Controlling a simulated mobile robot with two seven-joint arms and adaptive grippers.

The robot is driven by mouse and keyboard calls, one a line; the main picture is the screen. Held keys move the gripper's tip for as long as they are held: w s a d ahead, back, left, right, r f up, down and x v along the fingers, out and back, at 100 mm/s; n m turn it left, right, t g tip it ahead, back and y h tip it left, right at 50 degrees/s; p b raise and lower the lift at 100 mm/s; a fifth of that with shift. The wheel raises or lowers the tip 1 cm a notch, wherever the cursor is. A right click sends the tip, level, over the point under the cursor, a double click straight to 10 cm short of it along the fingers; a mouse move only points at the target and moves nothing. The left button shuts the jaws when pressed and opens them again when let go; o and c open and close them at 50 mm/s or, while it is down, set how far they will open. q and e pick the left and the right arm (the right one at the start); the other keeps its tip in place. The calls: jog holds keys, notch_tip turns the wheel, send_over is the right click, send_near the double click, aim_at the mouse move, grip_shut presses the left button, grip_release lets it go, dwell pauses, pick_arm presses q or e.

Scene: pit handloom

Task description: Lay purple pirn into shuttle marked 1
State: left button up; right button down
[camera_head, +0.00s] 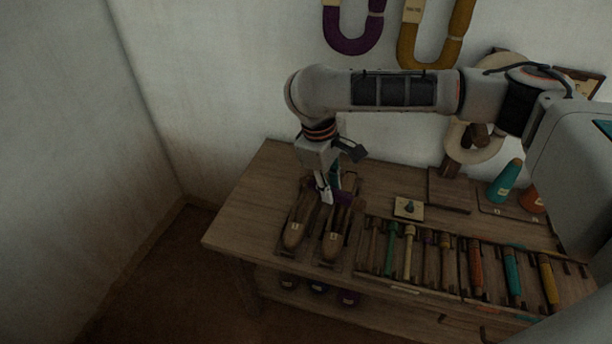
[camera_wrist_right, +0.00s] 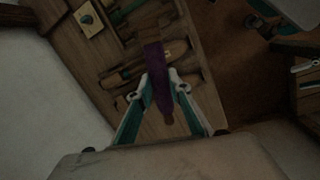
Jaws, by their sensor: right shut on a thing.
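Two wooden shuttles lie side by side on the table's left part: a left shuttle (camera_head: 294,236) and a right shuttle (camera_head: 331,246). Each has a small pale label, too small for me to read surely. My right gripper (camera_head: 328,196) is over the far part of the shuttles. It is shut on the purple pirn (camera_wrist_right: 155,65), which shows between its fingertips (camera_wrist_right: 162,84) in the wrist view. The pirn appears to be held above the shuttles; whether it touches one I cannot tell. The gripper hides part of the shuttles. My left gripper is not in view.
Right of the shuttles, a rack (camera_head: 376,276) holds several coloured pirns. A small pale plate (camera_head: 408,208) with a dark knob lies behind it. A teal cone (camera_head: 505,181) stands at the back right. Purple and mustard hanks (camera_head: 354,45) hang on the wall.

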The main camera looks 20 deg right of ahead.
jog(key=shift+w+a+f+n+t+y+b, duration=0.1)
jog(key=shift+w+f+n+t+y+b, duration=0.55)
jog(key=shift+w+f+n, duration=2.3)
jog(key=shift+w+a+f+n+t+y+b, duration=0.15)
jog(key=shift+w+f+n+t+y, duration=1.05)
jog(key=shift+n, duration=2.7)
jog(key=shift+w+f+n+t+y+b, duration=0.4)
jog(key=shift+w+f+n+y, duration=0.75)
jog(key=shift+w+f+n, duration=1.95)
jog(key=shift+s+f+n+b, duration=0.3)
jog(key=shift+f+n, duration=0.05)
jog(key=shift+f, duration=0.1)
jog(key=shift+f+b, duration=0.35)
jog(key=shift+f, duration=0.95)
jog(key=shift+f+b, duration=0.2)
jog(key=shift+b, duration=0.1)
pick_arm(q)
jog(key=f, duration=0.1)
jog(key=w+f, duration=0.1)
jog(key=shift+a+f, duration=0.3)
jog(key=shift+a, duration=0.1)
